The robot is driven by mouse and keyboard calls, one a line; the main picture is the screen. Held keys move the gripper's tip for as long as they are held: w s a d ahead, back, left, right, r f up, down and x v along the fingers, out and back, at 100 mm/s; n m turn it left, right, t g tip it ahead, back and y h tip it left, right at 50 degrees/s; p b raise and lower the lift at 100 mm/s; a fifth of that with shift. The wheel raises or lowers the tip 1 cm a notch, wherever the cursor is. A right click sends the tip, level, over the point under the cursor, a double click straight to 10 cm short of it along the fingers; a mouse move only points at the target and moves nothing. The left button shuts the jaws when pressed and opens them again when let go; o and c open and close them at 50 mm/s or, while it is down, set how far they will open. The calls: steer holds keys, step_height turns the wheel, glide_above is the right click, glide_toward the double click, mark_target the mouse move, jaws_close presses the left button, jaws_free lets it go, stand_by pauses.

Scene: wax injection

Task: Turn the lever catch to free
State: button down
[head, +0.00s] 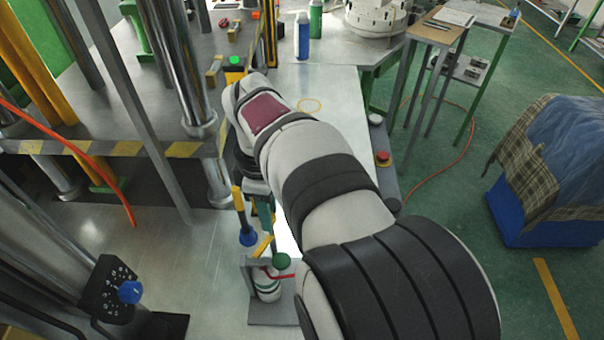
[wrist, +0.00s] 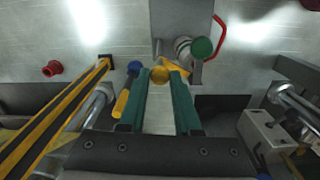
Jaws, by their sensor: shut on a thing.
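My gripper (wrist: 160,75) has green fingers, pointing down at a small metal fixture. They are shut on a round yellow knob (wrist: 160,75), which looks to be the end of the lever catch. A yellow arm (wrist: 176,66) shows just beyond the fingertips; I cannot tell whether it joins the knob. In the head view the gripper (head: 265,220) is partly hidden by my wrist, and a yellow bar (head: 262,246) shows below the fingers. The catch's exact angle cannot be told.
A green round knob (wrist: 202,48) with a red handle (wrist: 219,38) stands close to the right fingertip. A blue-tipped yellow handle (wrist: 122,104) is close on the left. A blue dial (head: 130,292) is at lower left. Steel columns (head: 180,70) rise behind.

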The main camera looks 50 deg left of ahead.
steer(key=m, duration=1.1)
steer(key=shift+m, duration=0.4)
stand_by(0.4)
steer(key=c, duration=0.6)
jaws_free()
steer(key=shift+r, duration=0.1)
step_height(320, 180, up, 16)
steer(key=shift+f, duration=0.2)
